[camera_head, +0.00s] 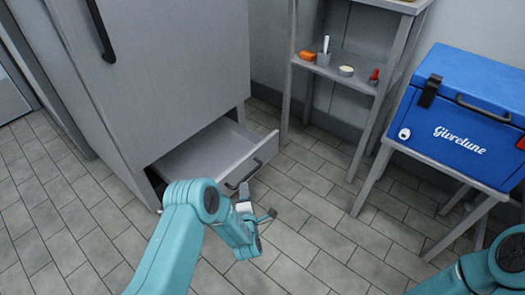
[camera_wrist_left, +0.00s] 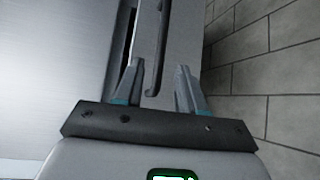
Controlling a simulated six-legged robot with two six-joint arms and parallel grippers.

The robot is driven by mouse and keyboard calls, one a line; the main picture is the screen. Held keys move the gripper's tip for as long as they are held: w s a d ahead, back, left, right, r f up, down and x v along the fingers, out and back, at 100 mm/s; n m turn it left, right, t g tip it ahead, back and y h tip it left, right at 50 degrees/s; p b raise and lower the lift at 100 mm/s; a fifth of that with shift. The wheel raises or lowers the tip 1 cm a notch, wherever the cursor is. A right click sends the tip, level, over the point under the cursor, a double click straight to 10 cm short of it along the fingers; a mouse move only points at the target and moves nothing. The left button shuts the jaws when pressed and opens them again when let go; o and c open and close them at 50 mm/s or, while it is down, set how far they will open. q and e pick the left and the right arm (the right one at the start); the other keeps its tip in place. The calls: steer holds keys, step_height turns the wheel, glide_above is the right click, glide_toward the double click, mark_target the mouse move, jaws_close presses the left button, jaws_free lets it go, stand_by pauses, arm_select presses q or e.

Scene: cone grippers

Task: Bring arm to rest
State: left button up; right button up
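My left arm in teal comes up from the bottom of the head view. Its gripper (camera_head: 258,204) is just in front of the open drawer (camera_head: 205,152) at the foot of the grey cabinet. In the left wrist view the two fingers of the left gripper (camera_wrist_left: 160,88) stand apart. The dark drawer handle (camera_wrist_left: 157,55) shows beyond and between them, and neither finger is closed on it. The handle also shows in the head view (camera_head: 243,176). Part of my right arm (camera_head: 480,272) shows at the lower right; its gripper is out of frame.
The grey cabinet (camera_head: 165,65) stands at the left. A grey shelf (camera_head: 345,60) behind holds small items. A blue cooler box (camera_head: 465,115) sits on a stand at the right. The tiled floor (camera_head: 320,235) between is clear.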

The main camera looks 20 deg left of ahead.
arm_select(q)
steer(key=a+r+p, duration=0.2)
steer(key=a+r, duration=0.1)
steer(key=r, duration=0.4)
steer(key=s+d+f+m+g+h, duration=0.25)
steer(key=s+d+m+g, duration=0.2)
steer(key=s+m, duration=0.4)
steer(key=s+d+f+m+g+h, duration=0.2)
steer(key=s+d+m+g+h, duration=0.3)
steer(key=s, duration=0.7)
steer(key=s+d+f+m+g+h, duration=0.25)
steer(key=s+m+g, duration=0.25)
steer(key=s+m, duration=0.4)
step_height(320, 180, up, 33)
steer(key=s+d+p, duration=0.1)
steer(key=s+p, duration=0.1)
steer(key=p, duration=3.2)
steer(key=shift+s+d+n+p, duration=0.25)
steer(key=shift+s+n+p, duration=0.05)
steer(key=shift+n, duration=0.05)
arm_select(e)
step_height(320, 180, up, 36)
steer(key=s+a+g, duration=0.1)
steer(key=s, duration=0.1)
steer(key=shift+a+n, duration=0.25)
steer(key=shift+n, duration=0.05)
arm_select(q)
steer(key=shift+g, duration=0.25)
arm_select(e)
steer(key=shift+f, duration=0.1)
